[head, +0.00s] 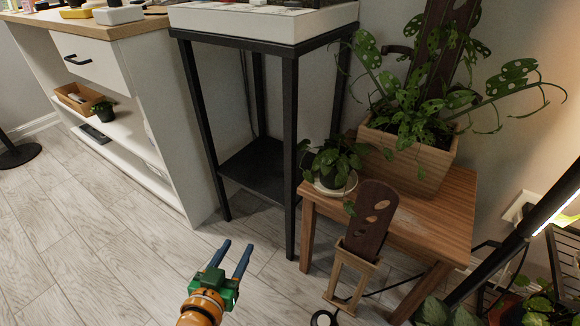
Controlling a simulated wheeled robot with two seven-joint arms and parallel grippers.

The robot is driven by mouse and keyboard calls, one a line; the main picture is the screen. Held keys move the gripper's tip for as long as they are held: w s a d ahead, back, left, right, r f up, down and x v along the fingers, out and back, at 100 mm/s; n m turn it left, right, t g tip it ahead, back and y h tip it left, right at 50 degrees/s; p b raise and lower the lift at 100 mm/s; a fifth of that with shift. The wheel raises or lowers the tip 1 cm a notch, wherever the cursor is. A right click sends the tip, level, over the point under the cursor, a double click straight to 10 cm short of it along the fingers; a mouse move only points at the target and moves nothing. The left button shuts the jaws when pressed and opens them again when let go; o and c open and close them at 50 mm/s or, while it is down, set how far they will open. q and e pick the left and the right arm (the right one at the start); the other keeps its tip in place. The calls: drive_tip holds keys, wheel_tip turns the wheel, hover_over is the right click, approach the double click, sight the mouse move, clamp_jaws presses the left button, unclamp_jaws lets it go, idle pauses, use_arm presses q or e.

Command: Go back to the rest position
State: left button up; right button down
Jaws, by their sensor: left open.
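My left gripper (232,258) shows at the lower middle of the head view, at the end of an orange wrist with a green body. Its two blue fingers are apart, with nothing between them. It is over the grey plank floor (90,245), in front of the black metal stand (290,150) and to the left of the wooden plant table (440,205). It appears to touch nothing. My right gripper is not in view.
A potted plant on a saucer (318,186) and a wooden planter (420,165) stand on the table. A dark slotted board in a wooden holder (372,215) stands in front. A white cabinet (165,110) is at left. Floor at lower left is clear.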

use_arm(q)
drive_tip(key=s+a+f+g+y+p, duration=0.1)
drive_tip(key=s+a+f+g+p, duration=0.1)
drive_tip(key=s+f+g, duration=0.5)
drive_tip(key=s+a+f+g+y+p, duration=0.1)
drive_tip(key=s+a+f+g+p, duration=0.2)
drive_tip(key=s+f, duration=0.35)
drive_tip(key=s+a+r+g+y+p, duration=0.1)
drive_tip(key=s+a+r+g+p, duration=0.1)
drive_tip(key=s+r+p, duration=1.7)
drive_tip(key=shift+a+r+g+p, duration=0.4)
drive_tip(key=shift+r+g+p, duration=0.35)
drive_tip(key=shift+p, duration=8.25)
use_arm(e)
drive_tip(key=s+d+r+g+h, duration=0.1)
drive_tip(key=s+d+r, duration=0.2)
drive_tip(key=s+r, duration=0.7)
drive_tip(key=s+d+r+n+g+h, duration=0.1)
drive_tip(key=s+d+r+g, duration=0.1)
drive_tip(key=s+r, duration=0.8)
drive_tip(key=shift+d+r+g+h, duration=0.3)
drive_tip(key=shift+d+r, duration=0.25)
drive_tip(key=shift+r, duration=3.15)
